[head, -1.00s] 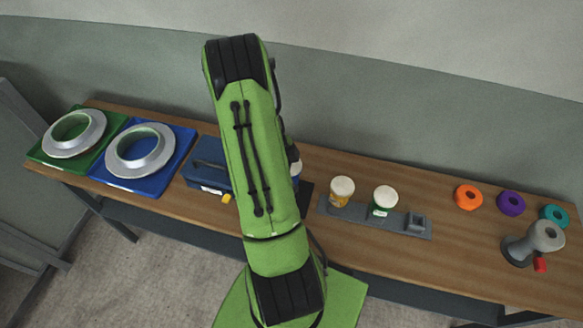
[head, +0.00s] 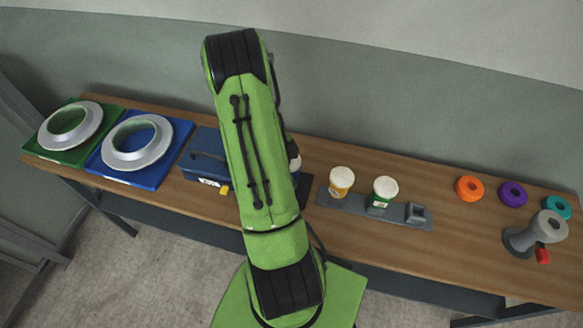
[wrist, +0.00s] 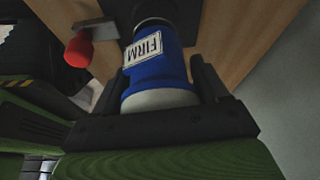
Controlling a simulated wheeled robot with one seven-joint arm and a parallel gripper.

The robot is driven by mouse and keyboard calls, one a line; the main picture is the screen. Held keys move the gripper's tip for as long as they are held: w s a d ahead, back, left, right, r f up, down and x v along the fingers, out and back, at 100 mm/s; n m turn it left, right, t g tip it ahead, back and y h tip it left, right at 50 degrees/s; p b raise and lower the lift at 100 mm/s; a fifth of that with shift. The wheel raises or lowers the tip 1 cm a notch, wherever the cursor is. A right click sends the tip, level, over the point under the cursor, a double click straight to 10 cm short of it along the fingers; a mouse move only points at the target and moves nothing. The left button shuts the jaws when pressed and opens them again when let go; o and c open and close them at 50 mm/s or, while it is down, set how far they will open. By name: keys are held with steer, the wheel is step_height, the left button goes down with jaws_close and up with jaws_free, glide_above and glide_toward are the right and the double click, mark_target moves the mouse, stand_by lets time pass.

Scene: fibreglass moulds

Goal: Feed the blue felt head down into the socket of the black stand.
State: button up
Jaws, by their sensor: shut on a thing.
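The blue felt head (wrist: 158,62) shows in the wrist view as a blue body with a white label reading FIRM and a pale felt end close to my palm. My gripper (wrist: 163,88) is shut on it, with a dark finger on either side. A dark part of the black stand (wrist: 205,22) shows beyond the head at the top. Whether the head's far end is in the socket cannot be told. In the head view my green arm covers the gripper and most of the stand; a sliver of the blue head (head: 296,165) shows at the arm's right edge.
A red knob (wrist: 78,50) is beside the head in the wrist view. On the bench, a blue toolbox (head: 205,160) stands left of my arm. A grey rack (head: 345,203) with yellow and green heads is to the right. Ring moulds are far left, coloured rings far right.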

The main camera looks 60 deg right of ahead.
steer(key=shift+f, duration=0.2)
steer(key=o, duration=1.3)
steer(key=v, duration=1.6)
steer(key=shift+w+f, duration=0.1)
